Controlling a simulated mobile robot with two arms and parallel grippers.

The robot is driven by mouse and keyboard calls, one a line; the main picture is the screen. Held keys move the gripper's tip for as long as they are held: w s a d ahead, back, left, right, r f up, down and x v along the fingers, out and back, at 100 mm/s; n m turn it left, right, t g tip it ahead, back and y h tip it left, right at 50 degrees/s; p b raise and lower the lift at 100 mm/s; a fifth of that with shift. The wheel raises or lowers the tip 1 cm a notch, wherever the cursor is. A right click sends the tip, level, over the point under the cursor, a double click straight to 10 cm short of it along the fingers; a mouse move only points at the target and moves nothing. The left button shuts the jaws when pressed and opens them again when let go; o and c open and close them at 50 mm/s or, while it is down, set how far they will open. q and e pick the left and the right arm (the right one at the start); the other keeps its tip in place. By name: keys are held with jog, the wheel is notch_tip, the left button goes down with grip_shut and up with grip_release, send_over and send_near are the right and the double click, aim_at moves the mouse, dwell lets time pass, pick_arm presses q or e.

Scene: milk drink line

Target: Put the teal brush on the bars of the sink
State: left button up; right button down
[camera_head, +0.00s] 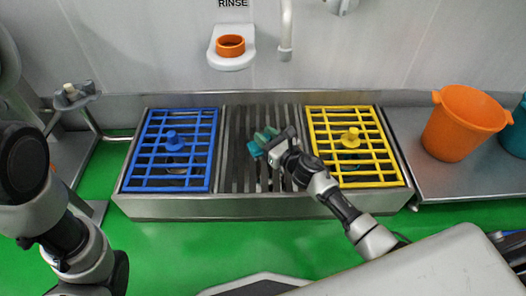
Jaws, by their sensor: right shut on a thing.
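The teal brush (258,146) is over the middle bars of the sink, between the blue grid and the yellow grid. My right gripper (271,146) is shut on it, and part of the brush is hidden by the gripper. The sink's dark metal bars (236,176) run front to back in the middle section. I cannot tell whether the brush touches the bars. My left arm comes in at the left edge, but its gripper is not in view.
A blue grid (154,155) covers the sink's left section and a yellow grid (383,149) the right. An orange bucket (462,124) stands on the metal counter (440,180) at right. A tap pipe (286,30) hangs above, beside an orange ring (230,46) on a white wall holder.

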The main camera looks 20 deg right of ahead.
jog(key=shift+a+f, duration=0.2)
jog(key=shift+a, duration=0.15)
jog(key=shift+f, duration=0.25)
jog(key=shift+f+b, duration=1.9)
jog(key=shift+f, duration=0.05)
jog(key=c, duration=0.8)
grip_release()
jog(key=shift+c, duration=0.2)
